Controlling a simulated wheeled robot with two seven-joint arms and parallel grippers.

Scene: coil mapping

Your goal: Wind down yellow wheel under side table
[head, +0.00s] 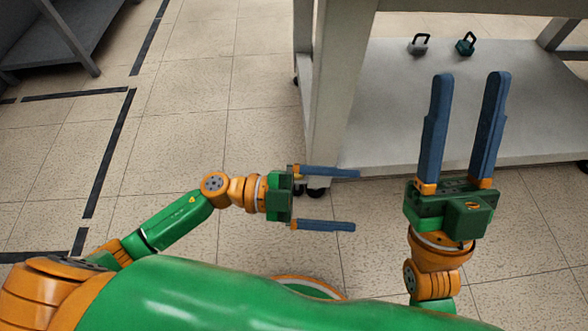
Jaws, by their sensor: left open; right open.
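A pale grey side table (333,85) with a lower shelf stands ahead, from the middle to the right of the head view. Dark caster wheels show under it, one (317,191) below its near left leg, partly behind my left gripper. My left gripper (356,200) is open and empty, pointing right, just in front of that near left leg in the picture. My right gripper (471,77) is open and empty. Its blue fingers point away from me and overlap the lower shelf in view; I cannot tell their height above it.
Two small padlock-like objects, one grey (418,47) and one teal (465,46), sit on the lower shelf. A dark rack (60,40) stands at the upper left. Black tape lines (110,150) mark the tiled floor, which is clear on the left.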

